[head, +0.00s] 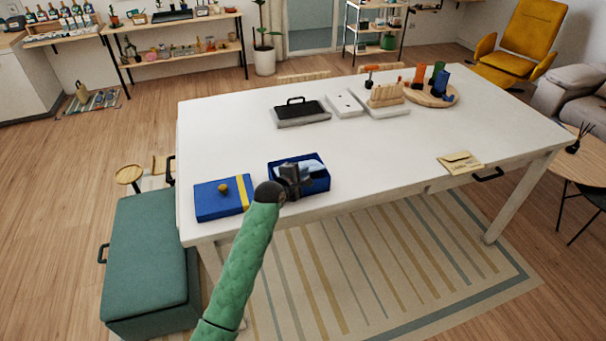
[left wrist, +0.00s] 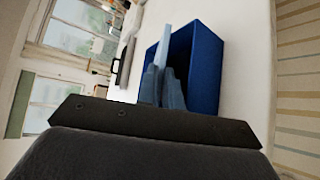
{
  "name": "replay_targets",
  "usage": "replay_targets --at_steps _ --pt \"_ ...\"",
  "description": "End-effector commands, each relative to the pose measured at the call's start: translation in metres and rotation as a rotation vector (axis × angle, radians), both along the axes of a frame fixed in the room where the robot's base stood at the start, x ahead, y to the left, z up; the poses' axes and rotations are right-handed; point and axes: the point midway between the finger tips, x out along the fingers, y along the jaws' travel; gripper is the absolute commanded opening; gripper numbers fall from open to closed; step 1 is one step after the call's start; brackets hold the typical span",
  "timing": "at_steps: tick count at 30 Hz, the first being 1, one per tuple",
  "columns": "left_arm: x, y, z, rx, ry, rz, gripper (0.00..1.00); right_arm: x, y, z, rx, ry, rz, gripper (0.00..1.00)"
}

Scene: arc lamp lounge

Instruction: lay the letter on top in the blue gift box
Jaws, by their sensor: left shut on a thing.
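The open blue gift box (head: 318,185) stands near the front edge of the white table, and its wall also shows in the left wrist view (left wrist: 205,70). My left gripper (head: 291,178) is at the box, its fingers (left wrist: 165,92) pointing into it. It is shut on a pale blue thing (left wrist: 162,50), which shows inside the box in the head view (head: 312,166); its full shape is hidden. A cream envelope with a dark yellow mark, seemingly the letter (head: 460,162), lies flat near the table's right front edge, apart from the box. My right gripper is not in view.
A blue lid (head: 213,205) with a yellow band and a round knob lies left of the box. A black-handled tray (head: 300,113), white pieces and a round wooden board (head: 432,97) stand at the back. The white table (head: 390,150) is clear between box and envelope.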

Motion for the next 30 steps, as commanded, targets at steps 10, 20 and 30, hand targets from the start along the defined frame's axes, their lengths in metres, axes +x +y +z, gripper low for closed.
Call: replay_targets --at_steps 10,20,30 --pt "0.000 0.000 -0.006 0.000 0.000 -0.001 0.00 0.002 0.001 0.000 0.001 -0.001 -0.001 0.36" --pt "0.000 0.000 -0.012 0.000 0.000 0.000 0.19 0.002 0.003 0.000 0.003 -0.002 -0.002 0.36" --pt "-0.001 0.000 -0.015 0.001 0.004 0.000 0.29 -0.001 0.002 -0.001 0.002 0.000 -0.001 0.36"
